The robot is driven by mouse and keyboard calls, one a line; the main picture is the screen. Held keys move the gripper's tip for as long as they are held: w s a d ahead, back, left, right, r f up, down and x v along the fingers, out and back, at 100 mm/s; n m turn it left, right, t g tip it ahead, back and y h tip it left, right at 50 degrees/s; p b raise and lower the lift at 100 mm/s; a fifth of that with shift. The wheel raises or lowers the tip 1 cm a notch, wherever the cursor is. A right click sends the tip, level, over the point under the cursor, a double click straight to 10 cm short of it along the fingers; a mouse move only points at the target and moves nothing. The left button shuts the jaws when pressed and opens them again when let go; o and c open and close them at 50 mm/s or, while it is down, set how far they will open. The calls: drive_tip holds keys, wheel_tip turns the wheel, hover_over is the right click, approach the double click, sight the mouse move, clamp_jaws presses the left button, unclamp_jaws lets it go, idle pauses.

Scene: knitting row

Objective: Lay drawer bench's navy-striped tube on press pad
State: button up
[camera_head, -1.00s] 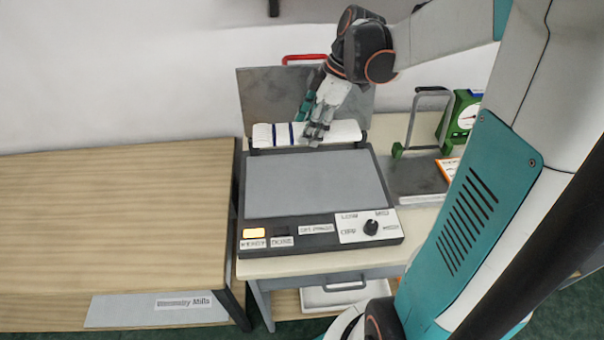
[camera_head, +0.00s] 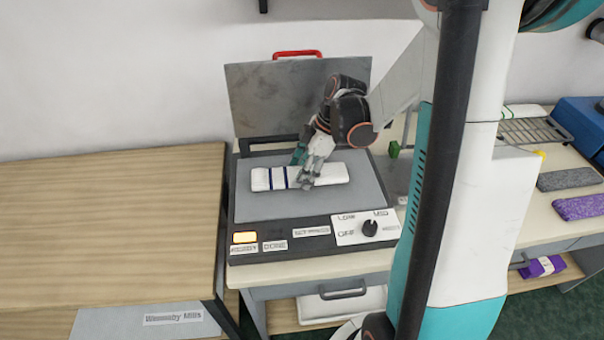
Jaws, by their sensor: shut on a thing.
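The white tube with navy stripes (camera_head: 268,179) lies lengthwise across the grey press pad (camera_head: 290,208), towards its back half. It looks level and on or just above the pad; I cannot tell whether it touches. My gripper (camera_head: 308,180) is shut on the tube near its middle, coming from above, and hides part of it. The press lid (camera_head: 285,100) with its red handle (camera_head: 297,53) stands open behind the pad.
A wooden table (camera_head: 110,220) stands at left. Grey (camera_head: 570,178) and purple (camera_head: 580,206) knitted pieces lie on the right bench. My arm blocks the area right of the press.

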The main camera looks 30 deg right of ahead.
drive_tip(key=shift+f, duration=0.3)
drive_tip(key=shift+f, duration=0.15)
drive_tip(key=o, duration=0.8)
drive_tip(key=shift+o, duration=0.2)
drive_tip(key=shift+r, duration=0.2)
drive_tip(key=p+v, duration=0.4)
drive_tip(key=v, duration=0.8)
